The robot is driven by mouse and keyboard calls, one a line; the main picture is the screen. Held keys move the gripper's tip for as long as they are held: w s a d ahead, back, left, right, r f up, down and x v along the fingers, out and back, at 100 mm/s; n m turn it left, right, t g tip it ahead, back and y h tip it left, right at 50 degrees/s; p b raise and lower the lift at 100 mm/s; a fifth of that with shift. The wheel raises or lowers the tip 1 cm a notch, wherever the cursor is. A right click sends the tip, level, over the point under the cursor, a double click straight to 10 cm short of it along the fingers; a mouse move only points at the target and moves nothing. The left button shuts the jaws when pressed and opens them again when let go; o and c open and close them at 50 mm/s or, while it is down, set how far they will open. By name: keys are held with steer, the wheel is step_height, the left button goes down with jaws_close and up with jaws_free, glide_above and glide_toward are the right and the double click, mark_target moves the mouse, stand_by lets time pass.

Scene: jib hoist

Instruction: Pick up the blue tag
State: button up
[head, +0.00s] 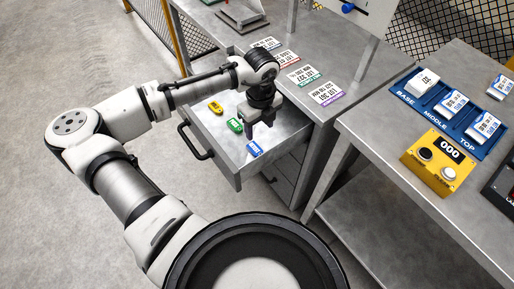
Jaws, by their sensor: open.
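The blue tag (254,149) lies flat in the open drawer (222,165), near its front right corner. A green tag (235,125) and a yellow tag (215,107) lie in the same drawer, further left and back. My gripper (260,122) points down over the right side of the drawer, above and a little behind the blue tag. It is open, with nothing seen between its fingers. Its height above the drawer floor is hard to tell.
Several printed cards (327,94) lie on the grey bench above the drawer. At right, a second table (367,132) holds a blue tray (455,134) with white blocks and a yellow button box (437,161). The drawer's black handle (193,142) sticks out at front. The left floor is clear.

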glide_above(258, 152)
steer(key=f, duration=0.6)
steer(key=shift+w+d+p, duration=0.2)
steer(key=shift+d+p, duration=0.05)
steer(key=shift+p, duration=0.15)
steer(key=f, duration=0.1)
steer(key=f+p, duration=0.2)
steer(key=f, duration=0.1)
steer(key=shift+s+a, duration=0.2)
steer(key=shift+a, duration=0.05)
steer(key=shift+f, duration=0.65)
steer(key=c, duration=1.1)
steer(key=shift+o, duration=0.2)
steer(key=shift+r, duration=0.1)
